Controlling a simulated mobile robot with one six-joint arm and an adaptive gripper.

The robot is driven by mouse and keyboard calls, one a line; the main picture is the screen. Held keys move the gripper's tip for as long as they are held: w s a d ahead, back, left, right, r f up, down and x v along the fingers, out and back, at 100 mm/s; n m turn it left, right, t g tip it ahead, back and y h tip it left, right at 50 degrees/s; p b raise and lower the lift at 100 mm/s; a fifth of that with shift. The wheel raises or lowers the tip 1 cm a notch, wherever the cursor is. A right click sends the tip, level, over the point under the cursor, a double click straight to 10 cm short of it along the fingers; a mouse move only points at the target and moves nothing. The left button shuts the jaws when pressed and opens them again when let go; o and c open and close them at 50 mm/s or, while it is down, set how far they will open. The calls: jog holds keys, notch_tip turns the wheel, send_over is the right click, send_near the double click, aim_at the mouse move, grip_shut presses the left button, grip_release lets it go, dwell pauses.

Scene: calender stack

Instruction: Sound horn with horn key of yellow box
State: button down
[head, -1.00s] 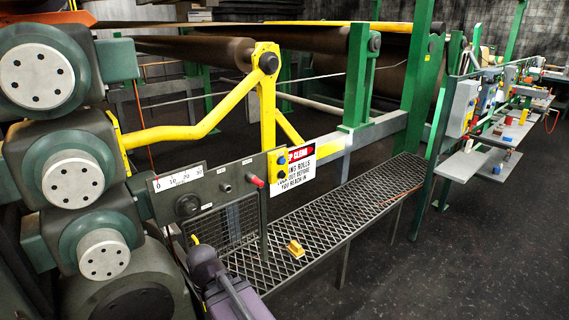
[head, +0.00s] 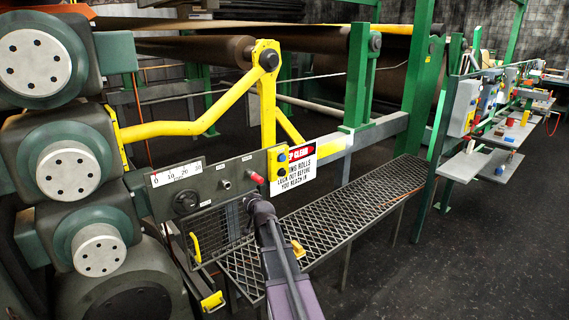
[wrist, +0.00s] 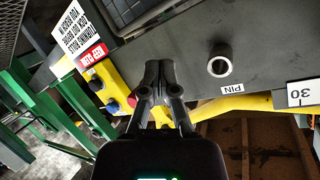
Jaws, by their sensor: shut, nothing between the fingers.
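The yellow box (head: 277,163) is fixed at the right end of the grey panel, beside the red and white sign. A blue button (head: 282,157) shows on its face. Which button is the horn key cannot be read. My gripper (wrist: 158,68) is shut and empty, in front of the panel. In the head view my gripper (head: 252,202) is just below and left of the box, apart from its buttons.
A red knob (head: 257,178) sticks out of the grey panel (head: 215,185) close to my gripper; it also shows beside my fingers in the wrist view (wrist: 132,100). The sign (head: 293,170) hangs right of the box. A mesh walkway (head: 345,205) runs below, with a small yellow object (head: 298,248).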

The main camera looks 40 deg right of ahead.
jog(key=d+r+m+t+h, duration=0.2)
jog(key=d+r+m+h, duration=0.15)
jog(key=d, duration=0.85)
jog(key=m+h+b, duration=0.2)
jog(key=m+h, duration=0.2)
jog(key=h, duration=0.2)
send_near(285, 158)
jog(key=s+d, duration=0.4)
jog(key=d, duration=0.1)
jog(key=shift+s+d+r+m+g, duration=0.3)
jog(key=shift+d+r+g, duration=0.1)
jog(key=shift+d+r, duration=0.2)
jog(key=shift+w+a, duration=0.1)
jog(key=shift+w+a, duration=0.2)
jog(key=shift+w, duration=1.95)
jog(key=shift+w+a, duration=0.15)
jog(key=shift+w, duration=2)
jog(key=shift+w+a, duration=0.1)
jog(key=shift+w, duration=0.85)
jog(key=shift+s, duration=0.95)
jog(key=shift+s, duration=0.1)
